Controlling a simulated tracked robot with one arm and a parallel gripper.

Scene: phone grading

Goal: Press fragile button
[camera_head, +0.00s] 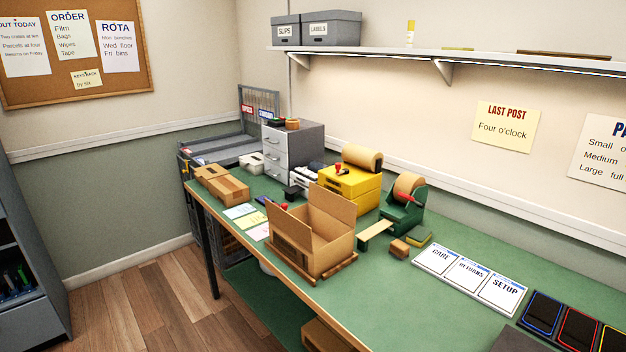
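No button marked "fragile" can be made out from here. A yellow machine (348,190) with a brown roll on top and a small red knob (338,168) stands on the green bench (450,313), behind an open cardboard box. Any lettering on the machine is too small to read. Another small red-topped item (284,206) is partly hidden behind the box. My gripper is not in view.
The open cardboard box (327,248) sits near the bench's front edge. A green tape dispenser (402,218), white cards (471,274) and dark phones (577,328) are to the right. Grey drawers (283,152) stand at the back left. Wooden floor (150,305) is clear at left.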

